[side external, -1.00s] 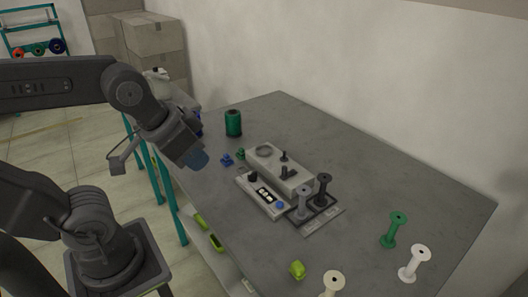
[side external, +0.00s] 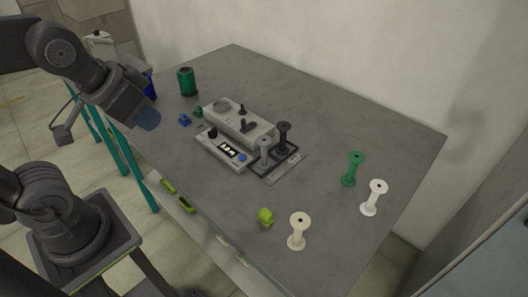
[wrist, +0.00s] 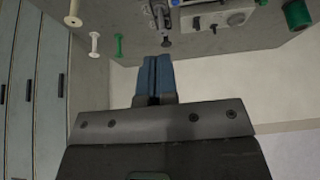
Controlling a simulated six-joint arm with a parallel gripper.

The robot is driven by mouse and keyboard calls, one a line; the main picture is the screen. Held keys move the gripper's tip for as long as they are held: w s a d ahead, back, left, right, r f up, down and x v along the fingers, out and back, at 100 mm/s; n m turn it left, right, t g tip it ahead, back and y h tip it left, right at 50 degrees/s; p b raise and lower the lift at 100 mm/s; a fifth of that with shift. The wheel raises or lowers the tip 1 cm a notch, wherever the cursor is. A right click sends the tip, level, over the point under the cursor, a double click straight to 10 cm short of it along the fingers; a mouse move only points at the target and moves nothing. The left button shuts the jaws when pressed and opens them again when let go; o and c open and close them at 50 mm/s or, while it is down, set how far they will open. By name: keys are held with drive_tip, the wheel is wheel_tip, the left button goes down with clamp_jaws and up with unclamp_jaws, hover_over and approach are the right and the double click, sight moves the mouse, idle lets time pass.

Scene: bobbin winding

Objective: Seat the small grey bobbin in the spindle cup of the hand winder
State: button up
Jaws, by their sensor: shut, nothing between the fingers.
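The small grey bobbin (side external: 265,150) stands upright on a black-framed tray (side external: 262,175) at the right end of the hand winder (side external: 240,124), beside a dark bobbin (side external: 284,136). The winder is a grey block with a round ring (side external: 222,105) on top at its left end and dark posts near its middle. I cannot tell for sure which part is the spindle cup. My gripper (side external: 147,118) is at the table's left edge, left of the winder and apart from it. Its blue fingers (wrist: 154,76) are shut and empty in the wrist view.
A panel with a display (side external: 227,151) lies in front of the winder. A green spool (side external: 187,82) and blue blocks (side external: 184,119) are near my gripper.

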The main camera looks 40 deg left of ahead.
drive_tip(key=shift+o, duration=1.4)
drive_tip(key=shift+w+r, duration=0.15)
drive_tip(key=shift+w, duration=0.25)
drive_tip(key=o, duration=0.5)
drive_tip(key=shift+g, duration=0.8)
drive_tip(key=w, duration=0.6)
drive_tip(key=shift+w+d+r, duration=0.1)
drive_tip(key=shift+w+r, duration=0.15)
drive_tip(key=shift+r, duration=0.05)
drive_tip(key=shift+c, duration=0.2)
drive_tip(key=o, duration=0.4)
drive_tip(key=shift+g, duration=0.8)
drive_tip(key=w, duration=0.3)
drive_tip(key=w+f, duration=0.1)
drive_tip(key=w, duration=0.1)
drive_tip(key=w+f, duration=0.1)
drive_tip(key=w, duration=0.2)
drive_tip(key=shift+w+d+f, duration=0.25)
drive_tip(key=shift+w, duration=0.05)
drive_tip(key=shift+o, duration=0.2)
drive_tip(key=g, duration=0.2)
hover_over(264, 140)
wheel_tip(264, 140, down, 11)
drive_tip(key=shift+s+f, duration=0.1)
drive_tip(key=shift+s, duration=0.05)
drive_tip(key=shift+w+f, duration=0.2)
drive_tip(key=shift+f, duration=3.8)
